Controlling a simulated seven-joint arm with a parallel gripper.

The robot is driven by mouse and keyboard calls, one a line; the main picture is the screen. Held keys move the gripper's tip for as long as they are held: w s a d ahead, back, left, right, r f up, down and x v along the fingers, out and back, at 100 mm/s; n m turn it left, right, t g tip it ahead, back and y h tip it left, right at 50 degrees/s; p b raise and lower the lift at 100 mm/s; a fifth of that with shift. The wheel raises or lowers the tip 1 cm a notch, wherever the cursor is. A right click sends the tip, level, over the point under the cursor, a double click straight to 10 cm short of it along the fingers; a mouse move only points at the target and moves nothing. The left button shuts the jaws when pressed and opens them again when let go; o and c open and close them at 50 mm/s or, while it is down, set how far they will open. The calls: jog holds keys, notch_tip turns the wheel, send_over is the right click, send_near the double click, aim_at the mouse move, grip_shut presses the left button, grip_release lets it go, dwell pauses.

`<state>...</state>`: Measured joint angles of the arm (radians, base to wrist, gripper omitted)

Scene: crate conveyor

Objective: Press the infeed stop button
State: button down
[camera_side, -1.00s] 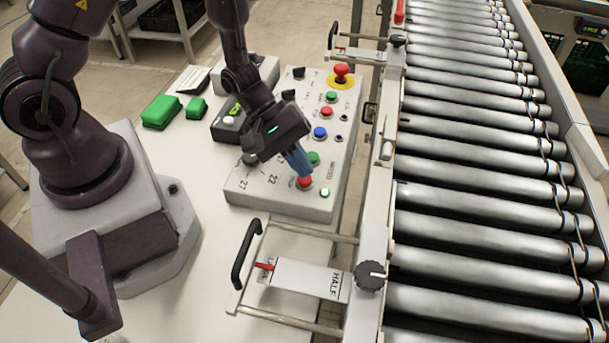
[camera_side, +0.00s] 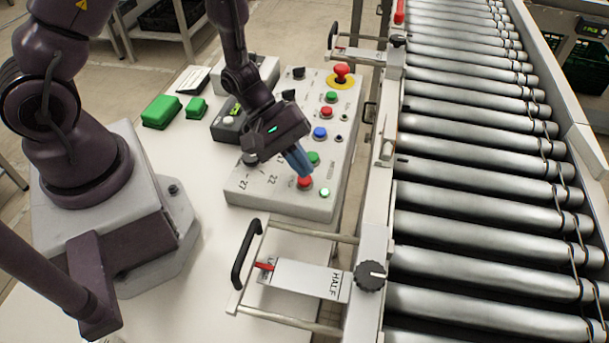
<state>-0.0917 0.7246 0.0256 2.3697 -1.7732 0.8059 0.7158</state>
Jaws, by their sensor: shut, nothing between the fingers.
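A light grey control panel (camera_side: 262,197) lies on the white table and carries several coloured buttons. My gripper (camera_side: 304,172) is shut and empty, its blue fingers pointing down at the red button (camera_side: 305,184) near the panel's front edge. The fingertips are at the button and look to be touching it; they hide its upper part, and I cannot tell how far it is pressed. A green button (camera_side: 314,158) is just behind the fingers. A small green lamp (camera_side: 325,193) sits to the right of the red button and looks bright. The panel lettering is too small to read surely.
A red mushroom button on a yellow ring (camera_side: 341,73) stands at the panel's far end. Another red button (camera_side: 326,111) and a blue button (camera_side: 320,133) lie between. A railed slide with a black handle (camera_side: 245,254) is in front; the roller conveyor (camera_side: 480,200) is at right.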

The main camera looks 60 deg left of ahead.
aim_at(301, 179)
jog(key=shift+f, duration=0.1)
dwell(0.5)
jog(key=shift+f, duration=0.35)
jog(key=shift+f, duration=0.4)
dwell(0.6)
jog(key=shift+r, duration=0.85)
jog(key=shift+r, duration=0.1)
jog(key=shift+r, duration=2.4)
